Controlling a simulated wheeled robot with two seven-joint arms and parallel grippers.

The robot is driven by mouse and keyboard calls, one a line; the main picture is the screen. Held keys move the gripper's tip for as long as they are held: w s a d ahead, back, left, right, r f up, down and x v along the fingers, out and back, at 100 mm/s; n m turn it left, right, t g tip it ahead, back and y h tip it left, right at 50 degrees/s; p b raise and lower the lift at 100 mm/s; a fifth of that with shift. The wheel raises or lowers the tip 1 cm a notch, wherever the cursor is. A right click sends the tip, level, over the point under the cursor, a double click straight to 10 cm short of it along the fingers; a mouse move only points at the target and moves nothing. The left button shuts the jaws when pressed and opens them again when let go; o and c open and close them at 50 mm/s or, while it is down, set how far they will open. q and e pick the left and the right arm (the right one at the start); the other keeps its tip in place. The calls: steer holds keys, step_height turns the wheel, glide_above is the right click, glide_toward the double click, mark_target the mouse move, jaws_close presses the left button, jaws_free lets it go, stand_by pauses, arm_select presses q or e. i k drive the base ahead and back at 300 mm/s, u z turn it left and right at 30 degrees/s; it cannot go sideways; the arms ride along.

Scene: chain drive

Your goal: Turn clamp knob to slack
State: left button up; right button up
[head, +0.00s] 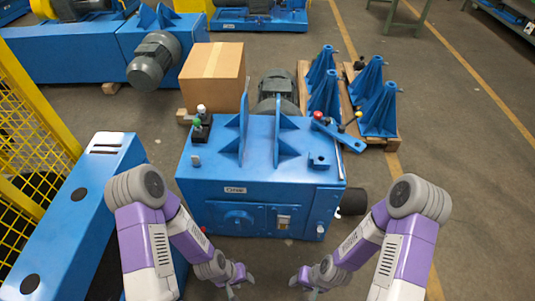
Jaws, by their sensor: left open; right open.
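A blue machine housing (258,175) stands in front of me. I cannot tell for certain which part is the clamp knob. A small red knob (318,115) sits at the back right of its top, by a blue lever arm (340,135). A round blue boss (238,220) is on the front face. My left gripper (241,285) is open and empty, low in front of the housing. My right gripper (303,287) is open and empty to its right. Neither touches the housing.
Two upright blue plates (279,135) rise from the housing top. A blue beam (70,215) and yellow fence (30,120) are at left. Blue brackets (380,108) stand on pallets behind right. Floor at right is clear.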

mark_target(318, 115)
steer(key=z, duration=1.9)
steer(key=i, duration=2.15)
steer(key=u, duration=3.45)
